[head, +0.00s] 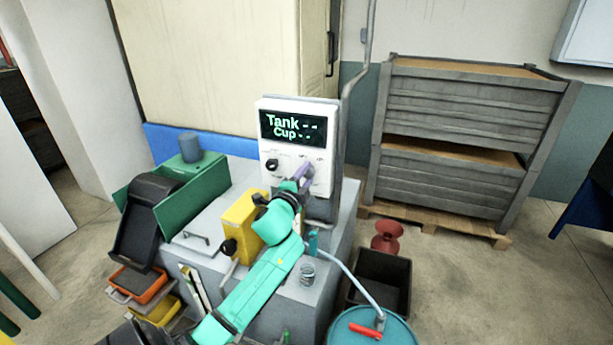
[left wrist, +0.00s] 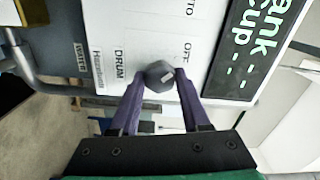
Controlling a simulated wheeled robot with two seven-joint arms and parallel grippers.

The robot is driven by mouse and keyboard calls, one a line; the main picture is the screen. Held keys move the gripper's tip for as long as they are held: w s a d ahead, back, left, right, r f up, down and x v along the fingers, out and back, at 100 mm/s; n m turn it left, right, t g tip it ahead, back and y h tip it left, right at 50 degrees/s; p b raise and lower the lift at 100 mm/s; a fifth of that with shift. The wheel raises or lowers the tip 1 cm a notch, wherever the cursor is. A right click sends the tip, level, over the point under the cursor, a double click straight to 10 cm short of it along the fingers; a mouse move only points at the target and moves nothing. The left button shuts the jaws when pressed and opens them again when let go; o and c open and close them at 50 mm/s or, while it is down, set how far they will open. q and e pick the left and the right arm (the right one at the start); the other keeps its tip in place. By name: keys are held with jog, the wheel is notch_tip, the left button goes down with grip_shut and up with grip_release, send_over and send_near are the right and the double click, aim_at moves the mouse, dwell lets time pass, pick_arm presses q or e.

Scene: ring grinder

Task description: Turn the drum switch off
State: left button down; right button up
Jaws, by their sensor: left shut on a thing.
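The white control panel (head: 290,135) has a dark display reading "Tank" and "Cup". My left gripper (head: 304,172) reaches its lower right part and covers the drum switch there. In the left wrist view the drum switch is a dark grey knob (left wrist: 158,72), beside the printed word "DRUM". My left gripper (left wrist: 160,78) has its two purple fingers on either side of this knob and is shut on it. The knob's light mark is beside one finger; I cannot tell its exact setting. "OFF" is printed nearby. My right gripper is not in view.
Another black knob (head: 272,165) is left of my gripper on the panel. A yellow box (head: 240,222) and a small glass jar (head: 307,272) stand on the grey bench below. A green tray (head: 212,190) is at the left. A teal barrel (head: 345,332) stands at the front right.

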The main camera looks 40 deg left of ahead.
pick_arm(q)
jog(key=shift+c, duration=1.9)
grip_release()
jog(key=b+v, duration=0.3)
jog(key=v, duration=1.1)
jog(key=shift+s, duration=0.3)
jog(key=shift+d, duration=0.1)
